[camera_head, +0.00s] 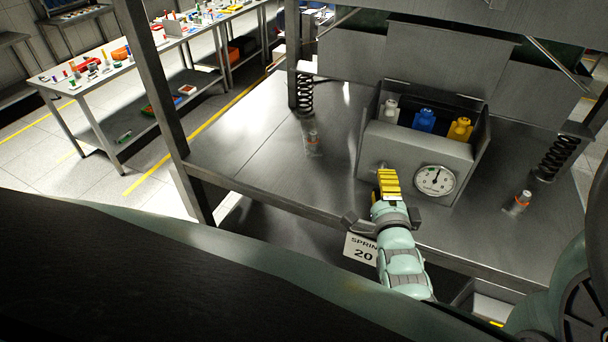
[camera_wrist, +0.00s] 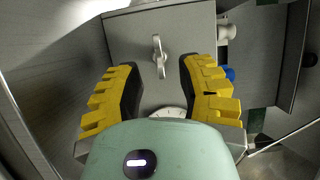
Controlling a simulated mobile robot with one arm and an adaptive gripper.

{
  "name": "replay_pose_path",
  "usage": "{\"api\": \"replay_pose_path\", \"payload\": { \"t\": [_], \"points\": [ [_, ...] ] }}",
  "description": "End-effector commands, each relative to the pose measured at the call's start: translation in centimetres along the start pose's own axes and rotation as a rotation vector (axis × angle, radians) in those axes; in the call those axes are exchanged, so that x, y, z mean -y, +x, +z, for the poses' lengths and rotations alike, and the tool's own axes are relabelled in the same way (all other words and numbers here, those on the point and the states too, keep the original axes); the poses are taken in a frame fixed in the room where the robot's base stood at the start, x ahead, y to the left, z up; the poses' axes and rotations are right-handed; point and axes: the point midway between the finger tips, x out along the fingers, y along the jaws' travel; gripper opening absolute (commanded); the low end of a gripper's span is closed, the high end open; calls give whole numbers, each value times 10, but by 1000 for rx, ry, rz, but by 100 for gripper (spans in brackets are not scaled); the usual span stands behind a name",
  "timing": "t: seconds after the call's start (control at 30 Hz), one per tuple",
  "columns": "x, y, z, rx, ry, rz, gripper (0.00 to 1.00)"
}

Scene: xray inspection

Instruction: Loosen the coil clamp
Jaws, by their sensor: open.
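A small metal wing-shaped knob (camera_wrist: 159,55) stands out from the front of a grey metal box (camera_head: 420,148); it shows in part in the head view (camera_head: 383,167). I cannot tell for sure whether this knob is the coil clamp. My gripper (camera_head: 388,176) is in front of the box, left of a round dial gauge (camera_head: 435,180). In the wrist view my gripper (camera_wrist: 157,70) is open and empty, its yellow fingers with dark pads either side of the knob's line. The knob appears just beyond the fingertips, apart from both. The gauge is partly hidden there.
White (camera_head: 390,110), blue (camera_head: 424,119) and yellow (camera_head: 460,129) bottle-like pieces stand in the box. Dark coil springs (camera_head: 304,93) (camera_head: 556,157) stand left and right on the metal table (camera_head: 250,140). Small orange-banded cylinders (camera_head: 313,138) (camera_head: 521,201) stand near them. A frame post (camera_head: 155,75) rises at left.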

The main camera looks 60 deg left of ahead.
Motion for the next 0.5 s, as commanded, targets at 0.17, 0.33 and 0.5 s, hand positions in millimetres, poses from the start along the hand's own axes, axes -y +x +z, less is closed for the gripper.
{"api": "replay_pose_path", "payload": {
  "t": [0.17, 0.33, 0.5],
  "points": [
    [-1, 25, -1, -2, -1, -1, 37],
    [-1, 40, -1, -3, -1, 0, 37],
    [-2, 45, -1, -2, -2, 4, 37]
  ]
}}
